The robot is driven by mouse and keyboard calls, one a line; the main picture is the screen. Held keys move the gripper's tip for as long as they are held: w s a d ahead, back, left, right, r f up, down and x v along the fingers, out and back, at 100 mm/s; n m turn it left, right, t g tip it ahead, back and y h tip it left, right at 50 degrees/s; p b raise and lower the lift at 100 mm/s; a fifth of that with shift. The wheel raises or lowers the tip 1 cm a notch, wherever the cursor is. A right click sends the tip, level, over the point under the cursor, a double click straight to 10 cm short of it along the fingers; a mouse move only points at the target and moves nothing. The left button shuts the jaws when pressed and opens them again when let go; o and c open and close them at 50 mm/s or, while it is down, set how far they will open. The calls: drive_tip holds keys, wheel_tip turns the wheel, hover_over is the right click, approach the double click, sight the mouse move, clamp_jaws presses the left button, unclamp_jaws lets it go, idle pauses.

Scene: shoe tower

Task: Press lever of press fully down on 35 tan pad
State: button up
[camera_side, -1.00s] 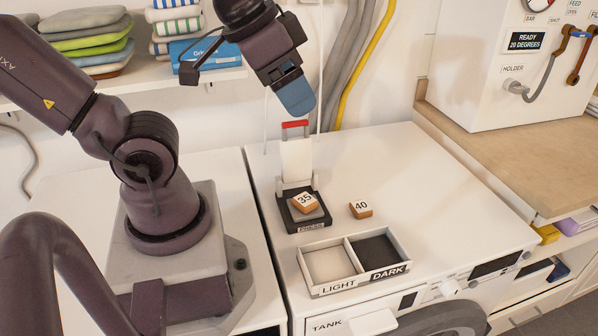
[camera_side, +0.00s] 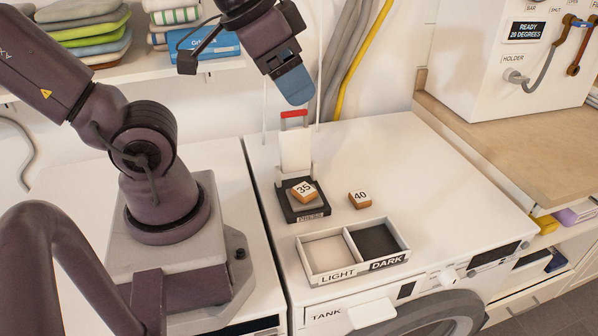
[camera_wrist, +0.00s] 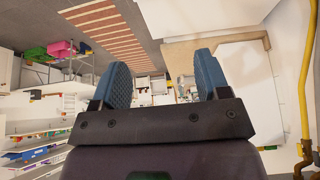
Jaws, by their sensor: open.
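The press (camera_side: 303,211) stands on the white machine top. Its white upright plate carries a red-topped lever (camera_side: 294,114), which stands raised. The tan pad marked 35 (camera_side: 304,191) lies on the black base of the press, turned at an angle. A tan pad marked 40 (camera_side: 360,200) lies on the machine top to the right of the press. My gripper (camera_side: 296,95) is in the air just above the red lever end, with a small gap seen from the side. In the wrist view my gripper (camera_wrist: 163,85) shows two blue fingers spread apart with nothing between them.
A white tray (camera_side: 353,252) with compartments labelled LIGHT and DARK sits in front of the press, both empty. Grey and yellow hoses (camera_side: 355,62) run down the wall behind. A shelf with folded cloths is at upper left.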

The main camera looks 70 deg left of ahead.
drive_tip(key=shift+o, duration=0.5)
drive_tip(key=shift+o, duration=1.4)
drive_tip(key=shift+a, duration=0.1)
drive_tip(key=w+a+f+n+g+h, duration=0.2)
drive_tip(key=w+a+n+g, duration=0.1)
drive_tip(key=a+n, duration=0.8)
drive_tip(key=w+a+f+n+g+h, duration=0.25)
drive_tip(key=a+n, duration=0.45)
drive_tip(key=a, duration=0.8)
drive_tip(key=x, duration=1.1)
drive_tip(key=shift+w+f, duration=0.3)
drive_tip(key=shift+w, duration=0.1)
drive_tip(key=shift+d, duration=0.15)
drive_tip(key=shift+c, duration=0.4)
